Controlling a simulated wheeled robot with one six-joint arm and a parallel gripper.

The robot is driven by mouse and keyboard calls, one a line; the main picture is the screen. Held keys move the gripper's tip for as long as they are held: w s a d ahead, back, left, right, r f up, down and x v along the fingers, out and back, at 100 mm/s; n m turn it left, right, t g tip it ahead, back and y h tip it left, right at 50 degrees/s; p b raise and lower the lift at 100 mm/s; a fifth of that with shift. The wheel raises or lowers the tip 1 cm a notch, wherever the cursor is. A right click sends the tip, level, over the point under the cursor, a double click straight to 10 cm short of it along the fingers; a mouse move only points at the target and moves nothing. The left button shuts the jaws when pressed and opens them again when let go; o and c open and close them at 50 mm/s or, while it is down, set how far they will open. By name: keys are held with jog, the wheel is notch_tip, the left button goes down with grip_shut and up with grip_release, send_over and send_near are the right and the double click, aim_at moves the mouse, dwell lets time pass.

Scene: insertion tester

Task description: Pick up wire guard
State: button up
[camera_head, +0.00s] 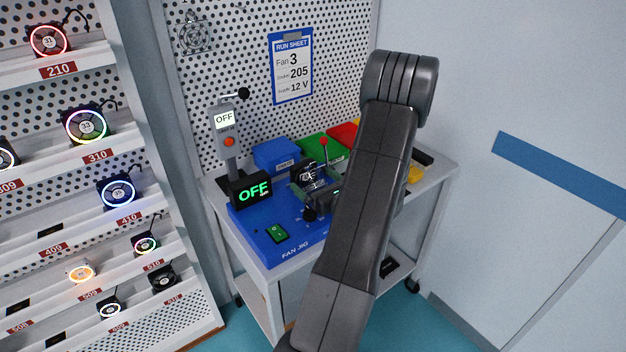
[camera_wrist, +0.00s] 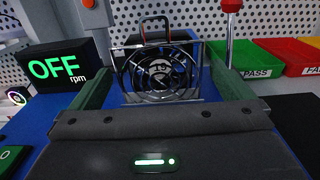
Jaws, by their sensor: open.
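The wire guard (camera_wrist: 160,76) is a dark metal grille of concentric rings with a squarish wire frame. It stands upright in the middle of the wrist view, and a fan seems to show behind its rings. In the head view it is small on the blue fan jig (camera_head: 282,257), partly hidden by my arm. My gripper (camera_wrist: 160,66) is open, with one green finger on each side of the guard and a visible gap to each. Whether the fingertips reach level with the guard is hard to tell.
A black OFF display (camera_wrist: 66,70) stands left of my gripper. A red-knobbed lever (camera_head: 324,148) rises close by. Blue, green (camera_head: 322,146) and red bins line the back. A ring-shaped guard or outline (camera_head: 194,36) is on the pegboard. Fan shelves (camera_head: 60,150) stand at left.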

jog(key=shift+x, duration=1.5)
jog(key=c, duration=0.9)
jog(key=shift+r, duration=0.1)
jog(key=shift+r, duration=4.95)
